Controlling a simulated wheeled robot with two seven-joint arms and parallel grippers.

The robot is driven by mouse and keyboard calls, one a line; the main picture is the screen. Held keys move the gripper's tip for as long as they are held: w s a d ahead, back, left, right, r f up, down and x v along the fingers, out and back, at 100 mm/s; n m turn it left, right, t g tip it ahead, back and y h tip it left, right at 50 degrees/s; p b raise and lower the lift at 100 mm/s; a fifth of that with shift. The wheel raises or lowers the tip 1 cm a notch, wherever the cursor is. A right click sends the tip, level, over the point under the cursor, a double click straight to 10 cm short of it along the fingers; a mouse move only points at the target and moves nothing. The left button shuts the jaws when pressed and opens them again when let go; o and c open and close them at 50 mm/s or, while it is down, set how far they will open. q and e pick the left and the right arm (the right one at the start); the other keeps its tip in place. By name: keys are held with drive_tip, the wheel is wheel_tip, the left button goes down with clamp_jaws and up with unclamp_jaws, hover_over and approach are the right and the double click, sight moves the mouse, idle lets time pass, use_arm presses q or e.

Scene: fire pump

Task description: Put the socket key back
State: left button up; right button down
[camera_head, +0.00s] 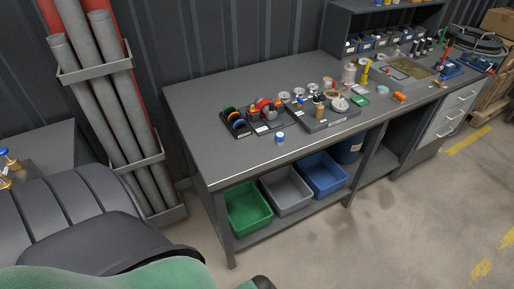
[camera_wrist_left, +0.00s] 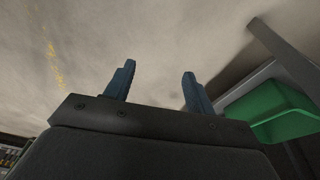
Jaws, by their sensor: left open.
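I cannot make out the socket key for certain; the tools on the workbench (camera_head: 210,92) are too small to tell apart. A red-handled tool (camera_head: 446,57) stands upright near a blue tray (camera_head: 448,70) at the far right end of the bench. Trays of small parts (camera_head: 330,115) sit at the middle of the bench. My left gripper (camera_wrist_left: 158,72) is open and empty in the left wrist view, with bare floor behind its fingers. It does not show clearly in the head view. My right gripper is in neither view.
Under the bench are a green bin (camera_head: 248,208), a grey bin (camera_head: 287,190) and a blue bin (camera_head: 324,176). The green bin also shows in the wrist view (camera_wrist_left: 265,105). Grey pipes (camera_head: 100,110) stand in a rack left of the bench. The floor in front is clear.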

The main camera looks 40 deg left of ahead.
use_arm(q)
drive_tip(key=s+d+f, duration=0.1)
drive_tip(key=s+f, duration=0.3)
drive_tip(key=s, duration=0.5)
drive_tip(key=shift+f+n+g, duration=0.3)
idle(0.5)
